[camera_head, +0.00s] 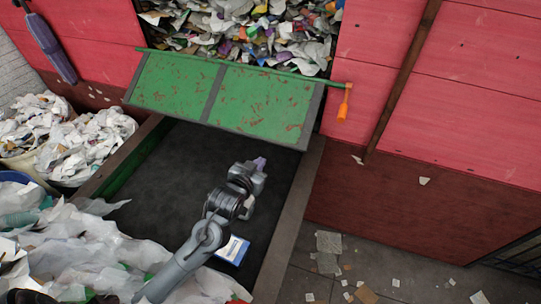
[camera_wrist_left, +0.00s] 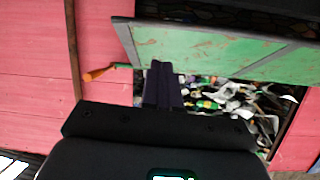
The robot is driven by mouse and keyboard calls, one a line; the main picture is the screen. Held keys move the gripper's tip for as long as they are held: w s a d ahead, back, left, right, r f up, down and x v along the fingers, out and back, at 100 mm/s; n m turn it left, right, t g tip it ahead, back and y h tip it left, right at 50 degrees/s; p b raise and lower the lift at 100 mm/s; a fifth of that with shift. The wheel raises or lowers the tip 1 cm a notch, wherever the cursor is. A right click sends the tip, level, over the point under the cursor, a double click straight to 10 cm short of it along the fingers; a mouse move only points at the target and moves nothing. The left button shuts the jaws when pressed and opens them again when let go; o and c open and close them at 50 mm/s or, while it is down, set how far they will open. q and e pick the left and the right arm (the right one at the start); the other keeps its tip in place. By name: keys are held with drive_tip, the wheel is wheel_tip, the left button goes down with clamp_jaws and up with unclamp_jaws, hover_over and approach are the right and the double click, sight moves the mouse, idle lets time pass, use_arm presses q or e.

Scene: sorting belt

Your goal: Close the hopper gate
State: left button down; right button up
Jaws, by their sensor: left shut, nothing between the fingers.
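The hopper gate (camera_head: 230,93) is a green, rust-flecked panel with grey bars. It hangs tilted outward from a green rod, with the waste-filled hopper opening (camera_head: 250,30) exposed above it. An orange handle (camera_head: 344,103) hangs at the rod's right end. My left gripper (camera_head: 260,163) is shut and empty, over the dark belt, below the gate's lower edge in the picture. In the left wrist view, its dark fingers (camera_wrist_left: 163,84) overlap the green gate (camera_wrist_left: 225,50); I cannot tell whether they touch. The orange handle (camera_wrist_left: 97,74) shows to their left. My right gripper is not in view.
The dark belt (camera_head: 165,190) runs under the gate, with a blue-and-white packet (camera_head: 234,250) beside my left arm. Heaped waste paper (camera_head: 85,140) lies at left. Red panel walls (camera_head: 470,80) flank the hopper. Paper scraps litter the floor (camera_head: 400,265) at right.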

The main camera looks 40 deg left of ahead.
use_arm(q)
drive_tip(key=shift+w+a+n+t+y+b, duration=0.4)
drive_tip(key=shift+w+a+n+y+b, duration=0.15)
drive_tip(key=shift+w+a+n, duration=0.25)
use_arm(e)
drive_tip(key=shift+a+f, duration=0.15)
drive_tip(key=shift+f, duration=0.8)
use_arm(q)
drive_tip(key=shift+w, duration=0.1)
drive_tip(key=p, duration=0.1)
approach(275, 141)
drive_tip(key=w+a+r, duration=0.1)
drive_tip(key=w+r, duration=0.1)
drive_tip(key=w, duration=0.2)
drive_tip(key=shift+w+a+f, duration=0.15)
drive_tip(key=shift+w+f, duration=0.1)
drive_tip(key=shift+f, duration=0.3)
drive_tip(key=shift+w+a+f, duration=0.15)
drive_tip(key=shift+w+f, duration=0.1)
drive_tip(key=shift+f, duration=0.25)
drive_tip(key=shift+w+a+f, duration=0.15)
drive_tip(key=shift+w+f, duration=0.1)
drive_tip(key=shift+f, duration=0.3)
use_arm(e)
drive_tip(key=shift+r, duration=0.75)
use_arm(q)
drive_tip(key=shift+f, duration=0.1)
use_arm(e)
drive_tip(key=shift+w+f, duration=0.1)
